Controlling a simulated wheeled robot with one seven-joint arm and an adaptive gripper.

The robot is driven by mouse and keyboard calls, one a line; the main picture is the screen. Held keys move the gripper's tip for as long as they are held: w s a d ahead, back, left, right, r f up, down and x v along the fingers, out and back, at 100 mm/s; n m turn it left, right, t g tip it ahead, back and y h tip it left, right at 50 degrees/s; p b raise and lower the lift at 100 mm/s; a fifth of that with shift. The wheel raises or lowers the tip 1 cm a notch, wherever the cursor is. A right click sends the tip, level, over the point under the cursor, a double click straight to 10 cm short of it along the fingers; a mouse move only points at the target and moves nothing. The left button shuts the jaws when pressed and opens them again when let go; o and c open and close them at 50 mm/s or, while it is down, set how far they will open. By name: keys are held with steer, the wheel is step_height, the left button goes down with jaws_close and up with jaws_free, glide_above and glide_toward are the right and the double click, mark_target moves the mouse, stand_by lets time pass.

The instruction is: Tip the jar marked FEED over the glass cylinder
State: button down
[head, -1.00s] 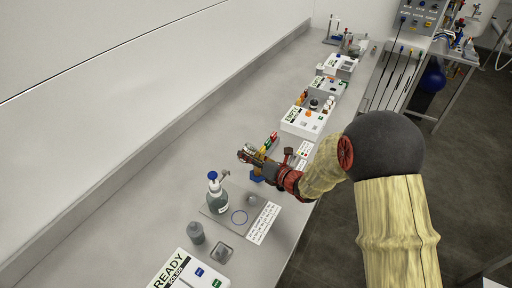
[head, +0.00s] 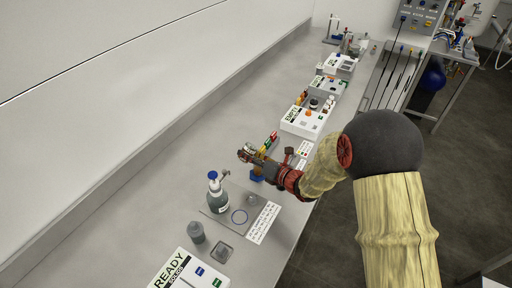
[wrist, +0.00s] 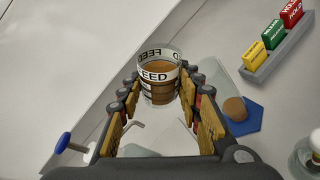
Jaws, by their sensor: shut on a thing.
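The clear jar marked FEED (wrist: 160,76) shows at the top middle of the wrist view with brown liquid in it. My gripper (wrist: 162,108) is shut on this jar, with yellow-padded fingers on both sides. In the head view my gripper (head: 247,154) is over the bench, and the jar is too small there to judge its tilt. A blue hexagonal foot (wrist: 246,124) with a brown round patch stands right of my fingers; it looks like the glass cylinder's base. The cylinder's clear wall is hard to make out. The blue foot also shows under my gripper in the head view (head: 256,177).
A blue-capped bottle (head: 217,198) stands on a grey mat with a blue ring. A grey container (head: 196,233) and the READY box (head: 190,272) are nearer. A rack of coloured blocks (wrist: 270,52) is beside the cylinder foot. The EMPTY box (head: 303,121) is farther along the bench.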

steer(key=shift+r+m+y+p, duration=0.45)
steer(key=shift+m+p, duration=0.5)
steer(key=shift+p, duration=0.15)
steer(key=shift+r+m+y+p, duration=0.35)
steer(key=shift+r+m+p, duration=0.1)
steer(key=shift+m+p, duration=0.55)
stand_by(5.9)
